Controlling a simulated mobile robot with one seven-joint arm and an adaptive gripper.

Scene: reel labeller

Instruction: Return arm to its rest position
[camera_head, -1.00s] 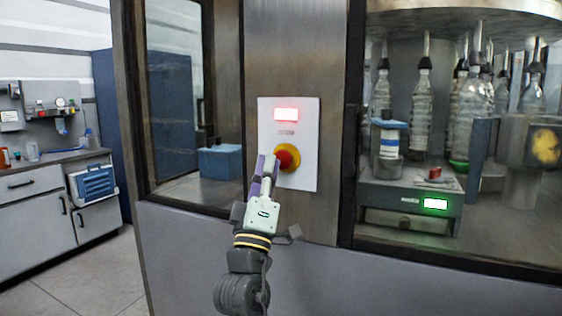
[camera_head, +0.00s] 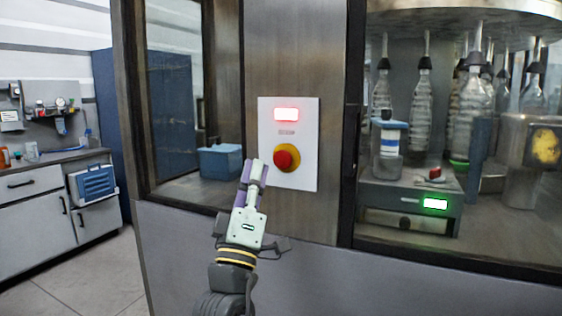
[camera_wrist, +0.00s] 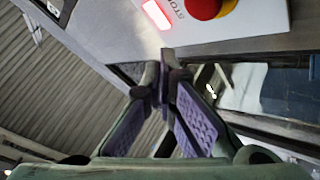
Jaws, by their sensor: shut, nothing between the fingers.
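My gripper (camera_head: 255,169) is shut and empty, with purple finger pads. In the head view it is left of and a little below the red stop button (camera_head: 286,157), clear of the button in the picture. The button sits on a yellow collar on a white panel (camera_head: 305,178), under a lit red display (camera_head: 286,114). In the wrist view the shut fingertips (camera_wrist: 166,60) point up, below the panel. The red button (camera_wrist: 204,6) shows there at the top edge, partly cut off.
The steel machine post (camera_head: 330,215) carries the panel. To its right, glass (camera_head: 410,245) encloses several hanging bottles and a unit with a lit green display (camera_head: 435,203). A blue box (camera_head: 220,162) shows behind the left window. A counter (camera_head: 35,190) stands at far left, with open floor (camera_head: 95,275) before it.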

